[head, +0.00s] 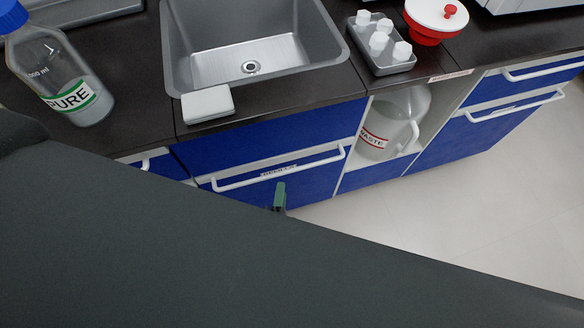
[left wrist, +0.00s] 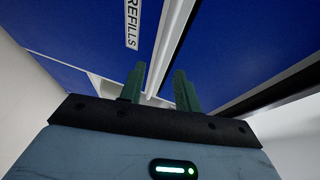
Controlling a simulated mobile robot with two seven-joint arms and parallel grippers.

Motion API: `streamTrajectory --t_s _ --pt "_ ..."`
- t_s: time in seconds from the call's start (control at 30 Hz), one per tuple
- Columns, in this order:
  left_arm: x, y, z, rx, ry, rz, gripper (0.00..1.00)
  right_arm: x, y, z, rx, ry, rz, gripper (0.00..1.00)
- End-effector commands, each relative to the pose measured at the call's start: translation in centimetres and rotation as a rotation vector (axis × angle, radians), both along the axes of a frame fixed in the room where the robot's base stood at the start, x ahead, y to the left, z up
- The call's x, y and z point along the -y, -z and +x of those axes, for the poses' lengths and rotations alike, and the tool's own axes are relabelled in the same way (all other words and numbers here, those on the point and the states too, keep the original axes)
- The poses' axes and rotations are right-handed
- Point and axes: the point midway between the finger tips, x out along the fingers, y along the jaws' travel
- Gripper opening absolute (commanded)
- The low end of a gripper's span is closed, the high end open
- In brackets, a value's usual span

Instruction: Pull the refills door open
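The refills door (head: 315,182) is a blue front under the sink with a long white bar handle (head: 240,181). It looks shut. Its small label (head: 279,171) sits at the handle and reads REFILLS in the left wrist view (left wrist: 132,22). My left gripper (left wrist: 159,88) has two green fingers, apart, near the handle (left wrist: 172,40). The bar runs down toward the gap between them; I cannot tell whether they touch it. In the head view one green fingertip of the left gripper (head: 279,194) shows just below the bar; my dark arm hides the rest. My right gripper is not in view.
A sink (head: 250,60), a PURE bottle (head: 62,75) and a tray of white-capped vials (head: 380,48) are on the dark counter. A WASTE jug (head: 392,125) stands in an open bay right of the door. Floor at lower right is clear.

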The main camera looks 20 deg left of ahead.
Motion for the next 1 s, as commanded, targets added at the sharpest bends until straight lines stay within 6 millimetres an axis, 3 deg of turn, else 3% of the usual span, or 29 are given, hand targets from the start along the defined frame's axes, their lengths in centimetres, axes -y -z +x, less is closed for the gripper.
streamTrajectory --t_s 0.23,0.7,1.0 --pt "-0.1 0.0 0.5 0.004 0.001 0.003 0.33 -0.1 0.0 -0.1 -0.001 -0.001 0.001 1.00" --pt "-1.2 1.1 6.5 0.003 0.001 0.002 0.33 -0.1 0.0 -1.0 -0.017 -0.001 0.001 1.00" --pt "-1.5 1.4 7.6 0.001 0.002 0.001 0.33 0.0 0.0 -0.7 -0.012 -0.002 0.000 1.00"
